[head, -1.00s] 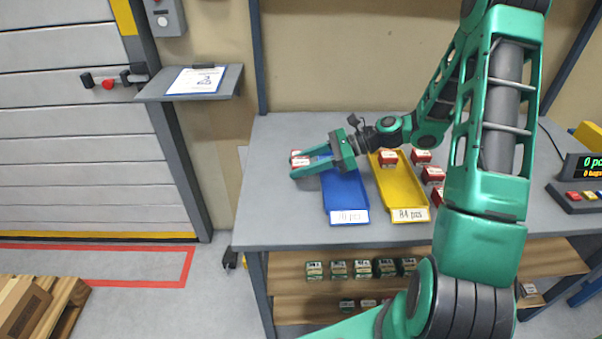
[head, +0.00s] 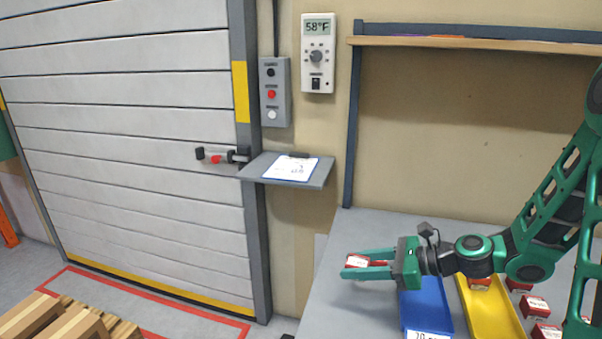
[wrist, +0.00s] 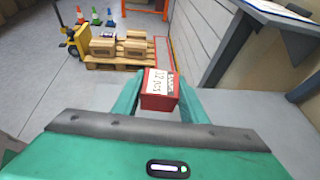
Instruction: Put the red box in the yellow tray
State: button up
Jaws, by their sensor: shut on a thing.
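My gripper (head: 368,264) is shut on a red box (head: 357,261) with a white label. It holds the box at the table's left end, left of the blue tray. In the wrist view the red box (wrist: 158,98) sits between the two green fingers. The yellow tray (head: 497,318) lies to the right of the blue tray, partly cut off by the picture's bottom edge. Another red box (head: 480,283) is in the yellow tray at its far end, partly hidden by my arm.
The blue tray (head: 424,308) lies between my gripper and the yellow tray. Several more red boxes (head: 535,306) stand right of the yellow tray. A wall shelf with a clipboard (head: 291,168) is behind left. A loaded pallet (wrist: 121,57) stands on the floor beyond the table.

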jog(key=w+d+f+m+t+h, duration=0.1)
jog(key=w+d+m+t+h, duration=0.6)
jog(key=w+d+m, duration=0.3)
jog(key=w+d+h, duration=0.1)
jog(key=w+d, duration=0.2)
jog(key=d, duration=0.3)
jog(key=shift+w+d+h, duration=0.15)
jog(key=shift+w+h, duration=0.25)
